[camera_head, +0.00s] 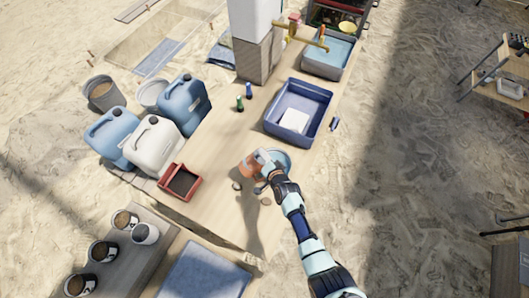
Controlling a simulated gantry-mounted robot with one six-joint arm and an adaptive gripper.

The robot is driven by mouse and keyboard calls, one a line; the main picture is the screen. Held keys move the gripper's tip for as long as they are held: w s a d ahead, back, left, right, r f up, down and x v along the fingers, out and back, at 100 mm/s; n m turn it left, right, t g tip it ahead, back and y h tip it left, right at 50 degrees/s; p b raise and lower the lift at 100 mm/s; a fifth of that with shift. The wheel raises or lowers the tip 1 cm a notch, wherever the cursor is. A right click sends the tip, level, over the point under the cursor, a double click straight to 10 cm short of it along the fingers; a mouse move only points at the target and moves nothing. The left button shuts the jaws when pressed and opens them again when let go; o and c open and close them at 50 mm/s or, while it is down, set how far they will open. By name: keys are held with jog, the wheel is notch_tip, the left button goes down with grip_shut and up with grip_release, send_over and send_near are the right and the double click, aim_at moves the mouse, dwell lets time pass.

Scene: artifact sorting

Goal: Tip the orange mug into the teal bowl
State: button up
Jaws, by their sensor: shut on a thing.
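The orange mug (248,166) is at the middle of the wooden table, just left of my gripper. My gripper (260,163) is shut on the mug, which looks tilted; its exact angle and height are hard to tell. The teal bowl (285,156) lies just right of the mug. My gripper and wrist hide much of the bowl. What is inside the mug and the bowl cannot be seen.
A blue bin (322,136) with a white item stands behind the bowl. A red tray (180,182) is at left, near white and blue jerrycans (154,146). Small dark pieces (265,201) lie in front of the mug. Bare table (215,150) shows left of the mug.

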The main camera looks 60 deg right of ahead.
jog(key=shift+s+d+f+m+t+y+b, duration=0.15)
jog(key=shift+f+m+t+y+b, duration=0.3)
jog(key=shift+b, duration=1.35)
jog(key=shift+s+d+f+m+t+y+b, duration=0.25)
jog(key=shift+f+b, duration=0.35)
jog(key=shift+b, duration=1.15)
jog(key=shift+w+a+r, duration=0.1)
jog(key=shift+w, duration=0.05)
